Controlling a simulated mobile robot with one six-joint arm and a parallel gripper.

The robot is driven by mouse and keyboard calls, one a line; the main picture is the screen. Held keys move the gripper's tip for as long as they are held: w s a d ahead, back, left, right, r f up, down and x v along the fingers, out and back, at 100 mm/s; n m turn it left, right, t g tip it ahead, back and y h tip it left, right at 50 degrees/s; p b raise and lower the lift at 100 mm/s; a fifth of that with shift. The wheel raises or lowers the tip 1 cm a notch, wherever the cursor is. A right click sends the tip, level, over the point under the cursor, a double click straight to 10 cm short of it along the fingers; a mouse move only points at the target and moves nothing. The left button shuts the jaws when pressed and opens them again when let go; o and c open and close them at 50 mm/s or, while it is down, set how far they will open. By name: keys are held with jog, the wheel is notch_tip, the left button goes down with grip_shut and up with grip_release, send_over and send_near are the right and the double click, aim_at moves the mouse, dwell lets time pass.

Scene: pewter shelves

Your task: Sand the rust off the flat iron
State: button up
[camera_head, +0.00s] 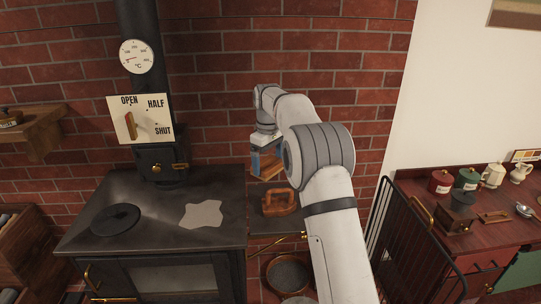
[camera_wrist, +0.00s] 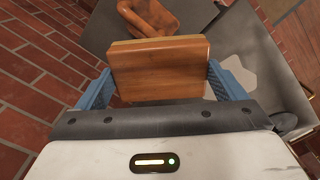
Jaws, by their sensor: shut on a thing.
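My gripper (camera_wrist: 160,88) has blue fingers and is shut on a brown wooden block (camera_wrist: 158,75) with a paler tan layer along its far edge, likely a sanding block. In the head view my gripper (camera_head: 267,157) hangs above a small dark side shelf beside the stove. The flat iron (camera_head: 279,202), orange-brown all over with a loop handle, sits on that shelf below the gripper. In the wrist view the iron (camera_wrist: 148,17) shows beyond the block, apart from it, partly cut off by the top edge.
The black stove (camera_head: 110,190) stands left of the shelf, with a round lid and a pale irregular patch (camera_head: 202,213) on top. A dark railing (camera_head: 405,235) and a wooden counter with jars stand at right. A pan (camera_head: 288,272) is below the shelf. Brick wall behind.

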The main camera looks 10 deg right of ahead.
jog(key=shift+d+f, duration=0.1)
jog(key=shift+f, duration=1.8)
notch_tip(320, 180, down, 3)
jog(key=shift+r+b, duration=0.2)
jog(key=shift+b, duration=0.5)
jog(key=shift+d+f, duration=0.15)
jog(key=shift+f, duration=0.4)
jog(key=shift+c, duration=0.3)
jog(key=shift+d+b, duration=0.7)
jog(key=shift+d, duration=2.8)
jog(key=shift+c, duration=0.3)
jog(key=shift+a+b, duration=0.4)
jog(key=shift+a, duration=3.15)
jog(key=shift+d+b, duration=0.95)
jog(key=shift+d, duration=2.6)
jog(key=shift+a+r, duration=0.1)
jog(key=shift+a+p, duration=1)
jog(key=shift+a, duration=2.5)
jog(key=shift+d+p, duration=0.4)
jog(key=shift+d, duration=3.25)
jog(key=shift+a+p, duration=0.65)
jog(key=shift+a, duration=2.65)
jog(key=r, duration=0.1)
jog(key=a+r+p, duration=0.1)
jog(key=r, duration=0.1)
jog(key=shift+r+p, duration=0.2)
jog(key=shift+p, duration=0.1)
jog(key=shift+d+r, duration=0.1)
jog(key=shift+r, duration=2.35)
